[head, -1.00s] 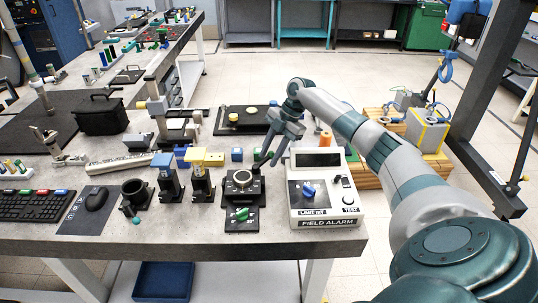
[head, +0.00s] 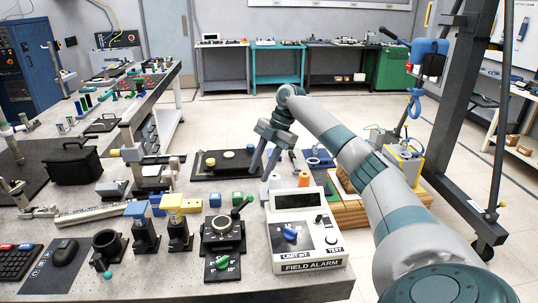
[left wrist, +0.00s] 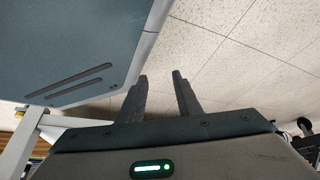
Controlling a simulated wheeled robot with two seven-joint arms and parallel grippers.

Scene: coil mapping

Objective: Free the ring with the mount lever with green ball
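A black cup-shaped ring mount (head: 107,244) stands at the front left of the near table, with a small green ball (head: 107,275) at its lower front. My right gripper (head: 261,172) is above the table, behind and right of the dial mount. Its fingers are apart and hold nothing visible. My left gripper (left wrist: 160,80) shows only in the left wrist view, open and empty, with floor tiles beyond it.
A white field alarm box (head: 304,232) stands right of the dial mount. Blue-topped (head: 138,210) and yellow-topped (head: 172,204) posts stand between the two mounts. Small coloured cubes and a black tray (head: 225,162) lie behind. A mouse (head: 65,252) lies at the left.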

